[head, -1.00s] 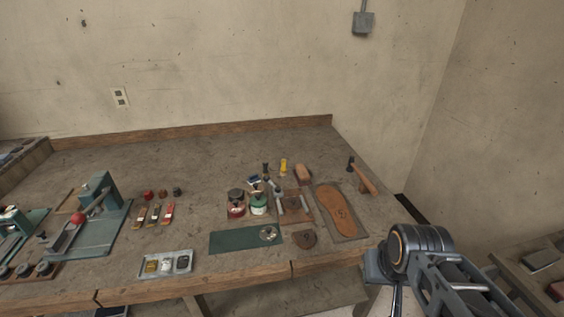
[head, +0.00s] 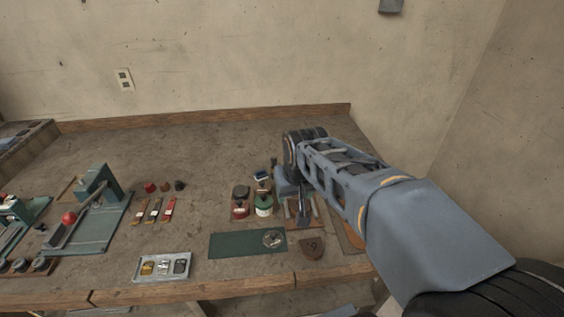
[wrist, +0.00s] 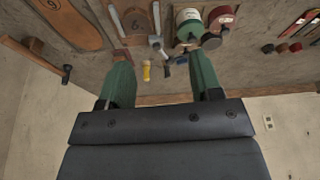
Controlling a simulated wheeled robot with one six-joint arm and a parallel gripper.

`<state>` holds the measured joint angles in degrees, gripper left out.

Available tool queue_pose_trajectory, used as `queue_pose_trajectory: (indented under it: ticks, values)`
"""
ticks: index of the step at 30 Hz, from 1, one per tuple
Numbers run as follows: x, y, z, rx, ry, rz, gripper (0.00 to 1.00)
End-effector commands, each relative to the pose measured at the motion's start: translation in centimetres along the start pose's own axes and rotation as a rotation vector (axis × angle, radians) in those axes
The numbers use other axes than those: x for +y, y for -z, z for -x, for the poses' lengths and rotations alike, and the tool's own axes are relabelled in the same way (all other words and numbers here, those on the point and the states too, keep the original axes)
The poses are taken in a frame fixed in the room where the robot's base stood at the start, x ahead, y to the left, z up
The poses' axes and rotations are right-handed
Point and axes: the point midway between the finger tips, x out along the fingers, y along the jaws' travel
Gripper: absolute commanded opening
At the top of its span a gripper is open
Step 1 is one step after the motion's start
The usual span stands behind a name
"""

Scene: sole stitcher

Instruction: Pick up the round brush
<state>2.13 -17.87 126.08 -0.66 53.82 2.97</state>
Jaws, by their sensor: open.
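My gripper (wrist: 160,58) is open over the back right of the bench, with nothing held between its green fingers. In the wrist view, a small yellow item (wrist: 146,70) and a small dark item (wrist: 167,70) lie between the fingers, with a silver-headed tool (wrist: 157,43) nearby. I cannot tell for sure which thing is the round brush; the dark item may be it. In the head view my arm hides this part of the bench.
A red-labelled jar (head: 240,208) and a green-labelled jar (head: 264,206) stand close beside the gripper. A hammer (wrist: 66,72) and a brown sole (wrist: 68,22) lie to one side. A green mat (head: 235,243) and a metal tray (head: 162,267) lie toward the front. The bench's back left is mostly clear.

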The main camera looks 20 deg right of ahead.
Motion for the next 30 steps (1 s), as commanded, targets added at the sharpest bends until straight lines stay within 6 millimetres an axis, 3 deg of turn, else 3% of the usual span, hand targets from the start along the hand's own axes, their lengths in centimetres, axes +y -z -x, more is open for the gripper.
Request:
queue_pose_trajectory:
  ticks: [1, 6, 12, 16, 21, 30]
  values:
    - [0.5, 3.2, 0.1, -0.01, -0.009, -0.026, 0.59]
    - [2.1, 12.8, -1.5, -0.024, -0.034, -0.104, 0.59]
    - [4.6, 21.0, -5.9, -0.035, -0.061, -0.192, 0.59]
    - [6.3, 24.2, -8.8, -0.039, -0.076, -0.238, 0.59]
    - [8.0, 26.3, -11.6, -0.042, -0.089, -0.278, 0.59]
    - [9.2, 26.9, -16.0, -0.047, -0.096, -0.3, 0.59]
